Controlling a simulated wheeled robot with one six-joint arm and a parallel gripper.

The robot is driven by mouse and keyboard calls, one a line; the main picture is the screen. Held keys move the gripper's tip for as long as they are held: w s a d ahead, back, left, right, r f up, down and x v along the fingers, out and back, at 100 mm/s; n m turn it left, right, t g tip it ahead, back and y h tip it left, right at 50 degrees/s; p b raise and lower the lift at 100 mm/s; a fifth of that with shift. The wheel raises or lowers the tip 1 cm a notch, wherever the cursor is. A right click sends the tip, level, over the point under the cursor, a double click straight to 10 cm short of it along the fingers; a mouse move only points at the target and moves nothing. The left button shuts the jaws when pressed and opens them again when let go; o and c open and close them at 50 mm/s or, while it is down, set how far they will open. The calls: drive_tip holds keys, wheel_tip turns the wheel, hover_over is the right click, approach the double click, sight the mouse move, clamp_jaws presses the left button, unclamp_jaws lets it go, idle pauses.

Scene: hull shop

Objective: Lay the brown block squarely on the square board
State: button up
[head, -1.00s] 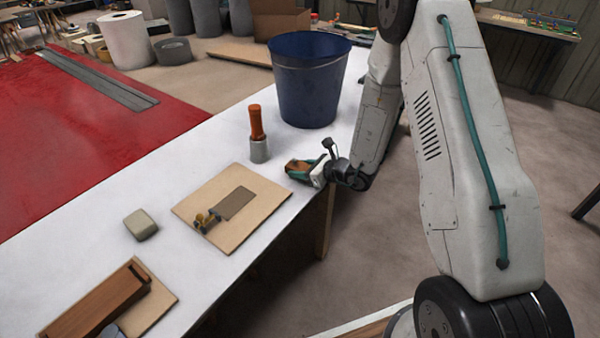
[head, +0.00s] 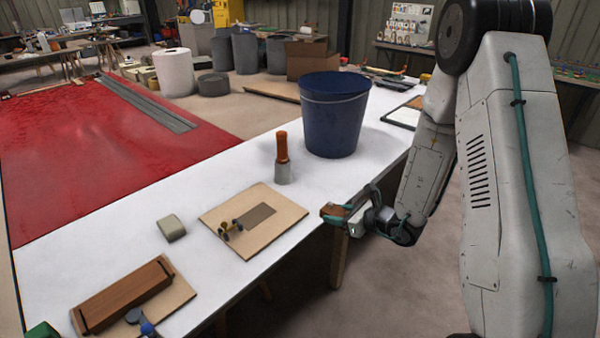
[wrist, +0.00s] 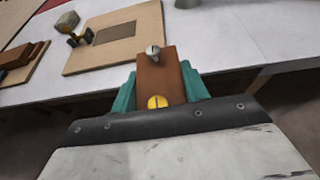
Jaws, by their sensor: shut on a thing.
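My gripper (head: 338,212) is just past the near table edge, right of the board. Its teal fingers, seen in the wrist view (wrist: 158,90), are shut on the brown block (wrist: 152,78). A silver knob shows at the block's far end and a yellow screw head at its near end. The tan square board (head: 285,218) lies flat on the white table, apart from the block. A dark rectangular patch (head: 256,215) marks its middle. A small yellow-and-black item (head: 229,228) sits on the board, left of the patch. In the wrist view the board (wrist: 145,25) is beyond the block.
An orange-topped grey cylinder (head: 282,160) and a blue bucket (head: 333,120) stand behind the board. A grey-green block (head: 171,228) lies to its left. A long brown box (head: 125,295) on another tan board (head: 180,292) is at the front left.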

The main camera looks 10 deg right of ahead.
drive_tip(key=shift+s+a+f, duration=0.1)
drive_tip(key=shift+s, duration=0.05)
drive_tip(key=shift+f, duration=0.25)
drive_tip(key=shift+w+d+r+m+t+h, duration=0.35)
drive_tip(key=shift+w+d+m+h, duration=0.1)
drive_tip(key=shift+w, duration=0.15)
drive_tip(key=shift+w+d+r+m+t+h, duration=0.35)
drive_tip(key=shift+w+d+m, duration=0.1)
drive_tip(key=shift+w, duration=0.1)
drive_tip(key=w+r+m+h, duration=0.1)
drive_tip(key=w+r, duration=0.1)
drive_tip(key=r, duration=0.4)
drive_tip(key=w+a+r+m+h, duration=0.1)
drive_tip(key=w+r, duration=0.2)
drive_tip(key=r, duration=0.4)
drive_tip(key=shift+w+r+t, duration=0.2)
drive_tip(key=shift+w+t, duration=0.05)
drive_tip(key=shift+t, duration=0.15)
drive_tip(key=shift+a, duration=0.15)
